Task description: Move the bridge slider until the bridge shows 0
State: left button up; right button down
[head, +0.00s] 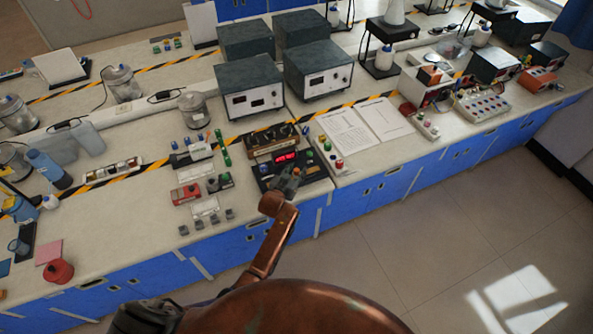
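A black bridge unit (312,168) with a lit red display (287,157) sits near the front edge of the bench. The digits are too small to read. A brown box with a row of dark knobs (272,141) stands just behind it. My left gripper (290,173) is over the front of the black unit, just below the display in the picture. It covers part of the unit, and I cannot make out the slider. Whether the fingers touch anything or are open is too small to tell. My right gripper is out of view.
Small red, green and grey parts (187,194) lie left of the unit. A board with coloured knobs (328,149) and open papers (366,124) lie to the right. Grey instrument boxes (252,88) stand behind. The floor in front is clear.

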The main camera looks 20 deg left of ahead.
pick_arm(q)
grip_shut()
dwell(0.4)
jog(key=shift+w+d, duration=0.4)
jog(key=shift+d, duration=0.15)
jog(key=shift+o, duration=0.4)
grip_release()
jog(key=shift+s, duration=0.15)
jog(key=v, duration=1.1)
jog(key=shift+s+r, duration=0.2)
jog(key=shift+s, duration=0.1)
jog(key=shift+a, duration=0.15)
